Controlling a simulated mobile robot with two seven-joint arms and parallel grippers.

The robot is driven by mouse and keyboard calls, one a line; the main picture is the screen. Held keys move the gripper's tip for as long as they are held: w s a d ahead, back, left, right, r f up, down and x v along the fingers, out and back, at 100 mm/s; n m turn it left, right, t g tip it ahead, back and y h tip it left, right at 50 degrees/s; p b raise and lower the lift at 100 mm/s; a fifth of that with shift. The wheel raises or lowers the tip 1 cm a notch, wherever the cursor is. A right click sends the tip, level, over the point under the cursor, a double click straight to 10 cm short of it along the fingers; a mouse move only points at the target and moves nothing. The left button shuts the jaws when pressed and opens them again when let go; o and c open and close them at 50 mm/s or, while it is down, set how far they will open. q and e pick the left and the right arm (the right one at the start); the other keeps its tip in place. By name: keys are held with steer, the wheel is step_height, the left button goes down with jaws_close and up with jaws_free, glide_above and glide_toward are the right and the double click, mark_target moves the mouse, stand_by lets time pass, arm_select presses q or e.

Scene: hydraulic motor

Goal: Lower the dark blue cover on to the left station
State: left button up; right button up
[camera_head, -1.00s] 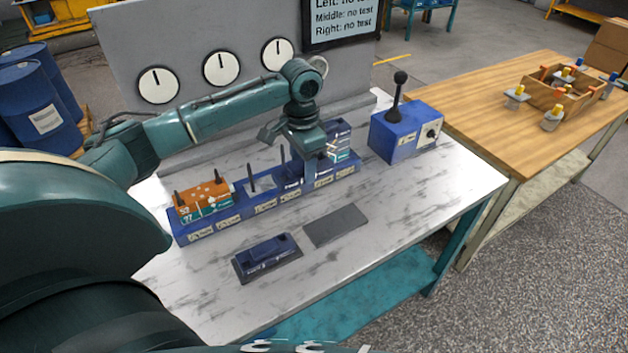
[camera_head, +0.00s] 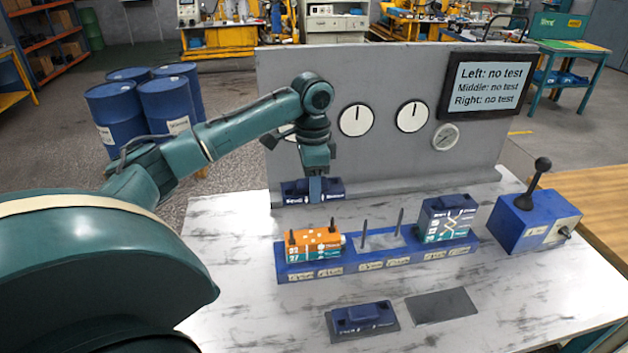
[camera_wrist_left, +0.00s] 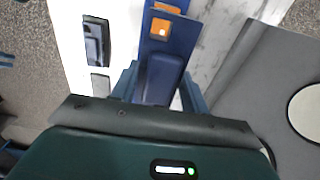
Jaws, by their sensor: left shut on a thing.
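My left gripper (camera_head: 315,190) is shut on a dark blue cover (camera_head: 331,186) and holds it level in the air. In the head view the cover shows above and behind the left station. The left station carries an orange block (camera_head: 313,243) with two dark pins upright from its top. In the left wrist view the held cover (camera_wrist_left: 160,78) lies between the fingers, and orange of the block (camera_wrist_left: 165,9) shows past its far end. The cover and the block look apart; the exact height between them is hard to tell. My right gripper is not in view.
The blue base (camera_head: 345,269) has a middle station with two bare pins and a right station with a dark blue-topped block (camera_head: 447,217). Another dark blue cover (camera_head: 364,317) lies in front beside an empty grey pad (camera_head: 441,306). A lever box (camera_head: 535,222) stands right; a gauge panel (camera_head: 380,75) rises behind.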

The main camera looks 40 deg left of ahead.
arm_select(q)
glide_toward(312, 236)
steer(key=shift+f, duration=2.55)
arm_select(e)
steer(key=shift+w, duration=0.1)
arm_select(q)
steer(key=shift+f, duration=0.2)
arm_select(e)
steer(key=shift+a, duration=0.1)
arm_select(q)
steer(key=shift+f, duration=0.4)
steer(key=o, duration=1.5)
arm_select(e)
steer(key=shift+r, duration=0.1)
arm_select(q)
steer(key=shift+f, duration=0.1)
step_height(312, 236, up, 13)
steer(key=shift+r+b, duration=0.2)
steer(key=shift+b, duration=0.4)
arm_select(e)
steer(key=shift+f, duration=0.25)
